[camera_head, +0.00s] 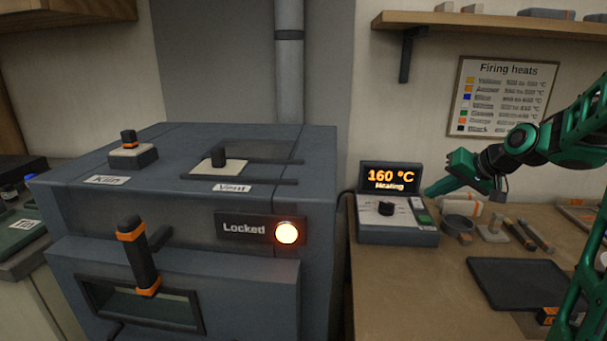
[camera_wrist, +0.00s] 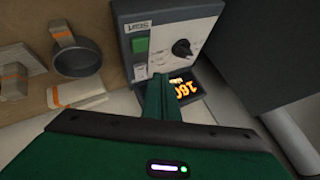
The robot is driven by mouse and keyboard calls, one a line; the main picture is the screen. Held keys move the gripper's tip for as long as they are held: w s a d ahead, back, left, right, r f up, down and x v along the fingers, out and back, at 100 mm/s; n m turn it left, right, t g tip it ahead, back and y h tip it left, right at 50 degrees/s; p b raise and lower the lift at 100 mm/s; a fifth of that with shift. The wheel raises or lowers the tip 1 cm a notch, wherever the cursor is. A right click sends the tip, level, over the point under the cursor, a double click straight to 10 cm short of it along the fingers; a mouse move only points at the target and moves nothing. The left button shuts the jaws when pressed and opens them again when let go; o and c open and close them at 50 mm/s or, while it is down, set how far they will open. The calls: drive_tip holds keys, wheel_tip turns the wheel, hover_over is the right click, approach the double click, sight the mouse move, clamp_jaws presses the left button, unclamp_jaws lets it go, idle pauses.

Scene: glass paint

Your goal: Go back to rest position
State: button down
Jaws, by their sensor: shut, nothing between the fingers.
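My gripper (camera_head: 432,190) is at the right side of the controller (camera_head: 398,237), close to its green button (camera_head: 422,216). The controller's display (camera_head: 390,178) reads 160 °C and Heating. In the wrist view my gripper (camera_wrist: 160,78) is shut and empty, its fingertips just beside the green Start button (camera_wrist: 140,44); I cannot tell whether they touch the panel. The controller's dark knob (camera_wrist: 182,48) also shows there. My green arm (camera_head: 575,140) reaches in from the right.
The grey kiln (camera_head: 190,255) stands left, with a glowing lamp beside the word Locked (camera_head: 244,229). A round cup (camera_head: 458,224), small tools (camera_head: 530,235) and a dark slab (camera_head: 520,283) lie on the bench (camera_head: 400,300). A shelf (camera_head: 490,22) and a Firing heats chart (camera_head: 503,97) are above.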

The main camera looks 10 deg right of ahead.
drive_tip(key=s+a+f+g+h, duration=0.1)
drive_tip(key=s+a+f+g, duration=0.1)
drive_tip(key=s, duration=0.9)
drive_tip(key=s+a+f+m+g+h, duration=0.1)
drive_tip(key=s+f+g, duration=0.2)
drive_tip(key=s, duration=0.9)
drive_tip(key=s+a+f+g, duration=0.2)
drive_tip(key=s+f+g, duration=0.1)
drive_tip(key=s, duration=0.8)
drive_tip(key=shift+s+a+f+g+h, duration=0.15)
drive_tip(key=shift+s+a+g+h, duration=0.15)
drive_tip(key=shift+s+a+h, duration=0.1)
drive_tip(key=shift+w+f, duration=0.25)
drive_tip(key=shift+w, duration=0.45)
idle(3.5)
